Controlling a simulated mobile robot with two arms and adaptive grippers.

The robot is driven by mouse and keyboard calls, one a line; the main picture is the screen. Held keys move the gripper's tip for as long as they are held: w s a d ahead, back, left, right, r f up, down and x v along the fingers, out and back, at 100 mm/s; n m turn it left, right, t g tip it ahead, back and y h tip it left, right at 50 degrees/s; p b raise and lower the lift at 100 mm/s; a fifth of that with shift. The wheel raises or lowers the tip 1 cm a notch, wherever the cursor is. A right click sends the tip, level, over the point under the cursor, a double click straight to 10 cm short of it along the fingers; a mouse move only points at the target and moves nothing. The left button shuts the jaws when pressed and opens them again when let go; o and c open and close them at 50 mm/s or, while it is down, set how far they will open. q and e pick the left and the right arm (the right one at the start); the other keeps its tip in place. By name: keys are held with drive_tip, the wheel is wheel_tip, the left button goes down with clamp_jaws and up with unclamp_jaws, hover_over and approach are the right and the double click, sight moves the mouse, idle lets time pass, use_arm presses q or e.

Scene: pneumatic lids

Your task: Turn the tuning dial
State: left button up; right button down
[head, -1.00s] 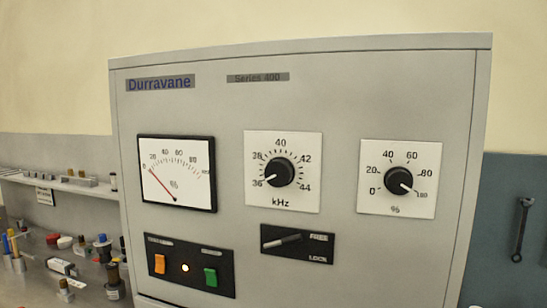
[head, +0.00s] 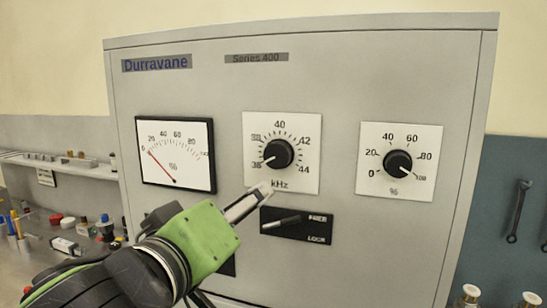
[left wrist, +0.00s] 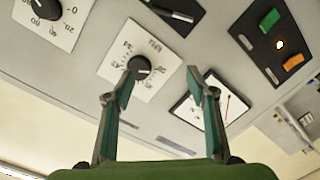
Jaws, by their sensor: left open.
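The tuning dial (head: 278,154) is a round black knob on a white kHz plate in the grey cabinet's front. Its white pointer is at the lower left, near the 36 mark. My left gripper (head: 262,190) is open and empty, its fingers reaching to the lower edge of the kHz plate, below the knob. In the left wrist view the dial (left wrist: 140,67) shows between the fingers (left wrist: 165,82), close to the left fingertip. I cannot tell how far the fingertips are from the panel. My right gripper is not in view.
A FREE/LOCK lever (head: 282,222) sits just below the dial. A percent meter (head: 176,160) is at its left and a percent knob (head: 398,163) at its right. My left arm hides most of the switch panel, whose green switch (left wrist: 269,19) shows in the wrist view.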

sight(275, 156)
use_arm(q)
wheel_tip(275, 156, up, 5)
drive_tip(key=s+t, duration=0.1)
drive_tip(key=s, duration=0.1)
drive_tip(key=shift+n, duration=0.3)
drive_tip(key=p+x, duration=0.2)
drive_tip(key=x, duration=0.2)
drive_tip(key=p+x, duration=0.2)
drive_tip(key=x, duration=0.3)
drive_tip(key=p+x, duration=0.2)
drive_tip(key=x, duration=0.2)
drive_tip(key=shift+w+d+r, duration=0.1)
drive_tip(key=shift+d+r, duration=0.15)
drive_tip(key=shift+d, duration=0.15)
drive_tip(key=shift+w+d+f, duration=0.1)
drive_tip(key=shift+w+d, duration=0.05)
drive_tip(key=shift+w, duration=0.2)
drive_tip(key=shift+c, duration=0.4)
drive_tip(key=c, duration=1)
